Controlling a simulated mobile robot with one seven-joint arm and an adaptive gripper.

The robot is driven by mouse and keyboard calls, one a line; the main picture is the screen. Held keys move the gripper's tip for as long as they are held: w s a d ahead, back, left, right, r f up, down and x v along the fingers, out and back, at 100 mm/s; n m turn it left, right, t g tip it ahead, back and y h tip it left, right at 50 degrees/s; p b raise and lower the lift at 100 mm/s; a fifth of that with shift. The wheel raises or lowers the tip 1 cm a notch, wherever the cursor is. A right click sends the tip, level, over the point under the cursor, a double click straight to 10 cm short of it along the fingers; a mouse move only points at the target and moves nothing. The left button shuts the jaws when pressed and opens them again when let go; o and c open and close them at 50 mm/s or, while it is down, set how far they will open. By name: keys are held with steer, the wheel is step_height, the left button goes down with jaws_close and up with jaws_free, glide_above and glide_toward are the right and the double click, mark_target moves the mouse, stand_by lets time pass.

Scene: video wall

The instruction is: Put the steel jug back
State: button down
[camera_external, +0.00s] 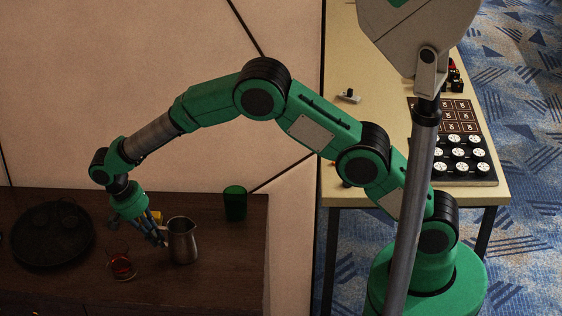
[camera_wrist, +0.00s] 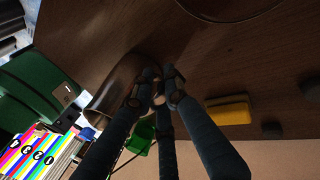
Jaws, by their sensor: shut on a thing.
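The steel jug (camera_external: 183,241) stands upright on or just above the dark wooden counter (camera_external: 215,285); I cannot tell if its base touches. My gripper (camera_external: 161,238) reaches down at the jug's left side and is shut on it, seemingly at the handle. In the wrist view the jug (camera_wrist: 115,88) shows beside my fingertips (camera_wrist: 158,92), which hide part of it and of the grip.
A glass with red drink (camera_external: 121,266) stands close left of the jug. A green cup (camera_external: 235,204) stands behind right. A yellow block (camera_wrist: 230,108) lies near my fingers. A round dark tray (camera_external: 52,258) is at left. Counter right of the jug is clear.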

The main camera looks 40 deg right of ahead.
steer(key=c, duration=1.7)
jaws_free()
steer(key=shift+f, duration=0.1)
steer(key=shift+c, duration=0.2)
steer(key=p+v, duration=0.2)
steer(key=v, duration=1)
steer(key=shift+p, duration=0.3)
steer(key=shift+s, duration=0.1)
steer(key=shift+d+r, duration=0.1)
steer(key=shift+r, duration=0.15)
